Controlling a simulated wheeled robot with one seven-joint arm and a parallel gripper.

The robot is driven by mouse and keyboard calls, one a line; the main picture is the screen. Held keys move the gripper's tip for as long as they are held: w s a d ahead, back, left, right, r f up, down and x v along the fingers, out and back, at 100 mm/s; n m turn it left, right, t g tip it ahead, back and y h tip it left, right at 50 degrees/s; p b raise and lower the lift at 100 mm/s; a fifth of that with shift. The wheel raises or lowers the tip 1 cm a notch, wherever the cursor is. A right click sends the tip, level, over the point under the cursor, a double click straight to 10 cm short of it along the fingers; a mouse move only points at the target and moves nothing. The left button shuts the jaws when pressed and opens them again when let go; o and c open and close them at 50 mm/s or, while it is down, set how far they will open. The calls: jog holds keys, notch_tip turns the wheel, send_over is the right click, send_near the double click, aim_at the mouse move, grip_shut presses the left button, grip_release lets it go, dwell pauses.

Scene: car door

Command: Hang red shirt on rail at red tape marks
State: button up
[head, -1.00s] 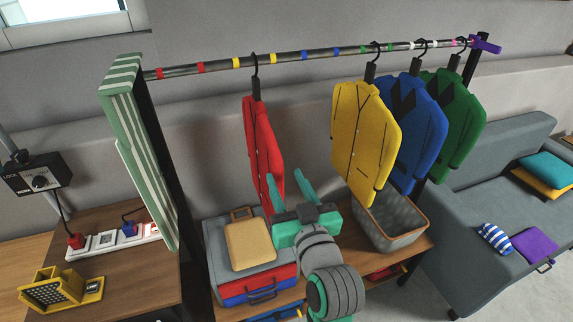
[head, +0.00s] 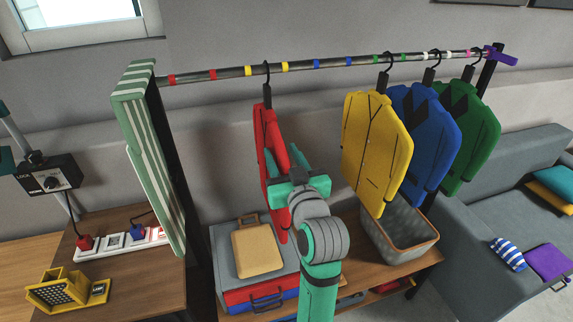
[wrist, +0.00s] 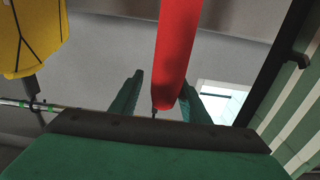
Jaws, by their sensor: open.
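The red shirt (head: 266,160) hangs by its hanger hook (head: 267,72) from the rail (head: 330,64), between the two yellow tape marks. The red tape marks (head: 192,77) are to its left, near the striped end panel, with bare rail between them. My gripper (head: 292,160) is open in front of the shirt. In the wrist view the green fingers (wrist: 163,100) stand on either side of the red shirt (wrist: 176,60), which shows edge-on between them. I cannot tell whether either finger touches it.
Yellow (head: 375,145), blue (head: 425,130) and green (head: 475,120) shirts hang to the right. A green-striped panel (head: 150,150) stands at the rail's left end. A suitcase (head: 255,275) and grey bin (head: 385,245) sit on the bench below.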

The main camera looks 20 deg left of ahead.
jog(key=shift+w+a, duration=0.45)
jog(key=shift+a, duration=0.05)
grip_shut()
jog(key=shift+r, duration=0.4)
jog(key=shift+f, duration=0.35)
grip_release()
